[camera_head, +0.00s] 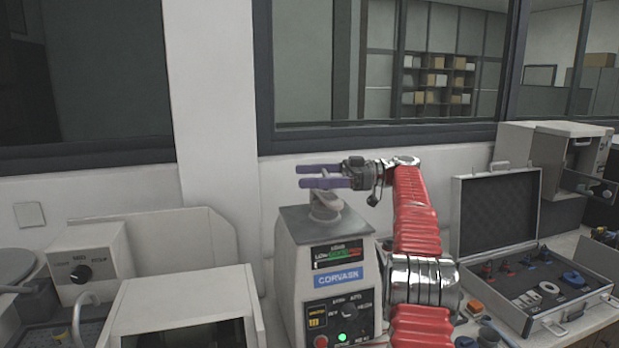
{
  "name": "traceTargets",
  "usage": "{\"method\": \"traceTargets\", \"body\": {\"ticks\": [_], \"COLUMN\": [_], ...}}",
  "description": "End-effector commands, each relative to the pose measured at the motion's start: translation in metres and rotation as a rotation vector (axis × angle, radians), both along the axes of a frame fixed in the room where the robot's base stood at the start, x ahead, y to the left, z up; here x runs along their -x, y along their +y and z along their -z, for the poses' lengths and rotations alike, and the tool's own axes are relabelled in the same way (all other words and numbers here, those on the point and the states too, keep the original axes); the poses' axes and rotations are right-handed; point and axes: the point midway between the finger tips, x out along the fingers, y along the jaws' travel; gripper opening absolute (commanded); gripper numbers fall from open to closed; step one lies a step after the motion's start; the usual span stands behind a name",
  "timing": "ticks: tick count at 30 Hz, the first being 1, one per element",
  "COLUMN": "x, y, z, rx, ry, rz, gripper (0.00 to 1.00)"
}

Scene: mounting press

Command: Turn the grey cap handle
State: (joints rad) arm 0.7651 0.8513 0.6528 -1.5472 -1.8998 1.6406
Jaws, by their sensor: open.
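The grey cap handle (326,204) sits on top of the press. My gripper (302,176) is open, with its two purple fingers pointing left, level with the upper part of the handle. The fingers appear to lie on either side of the handle's top; whether they touch it I cannot tell. My red arm comes up on the right of the press and partly covers its right side.
An open case (524,318) with small parts lies on the bench at right. A grey machine with an open door (572,150) stands behind it. A white machine with a black knob (90,270) and a white housing (175,300) are at left. The wall is behind.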

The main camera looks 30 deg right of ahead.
Motion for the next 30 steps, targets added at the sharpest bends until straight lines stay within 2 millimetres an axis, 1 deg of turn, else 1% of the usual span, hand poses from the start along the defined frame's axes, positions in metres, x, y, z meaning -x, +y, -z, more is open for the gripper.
{"method": "traceTargets", "body": {"ticks": [14, 30], "x": [-0.0004, -0.0055], "y": [-0.0002, -0.0032], "z": [-0.0004, -0.0001], "rx": [0.000, -0.001], "ry": [0.000, 0.002], "rz": [0.025, 0.185], "gripper": [0.80, 0.80]}}
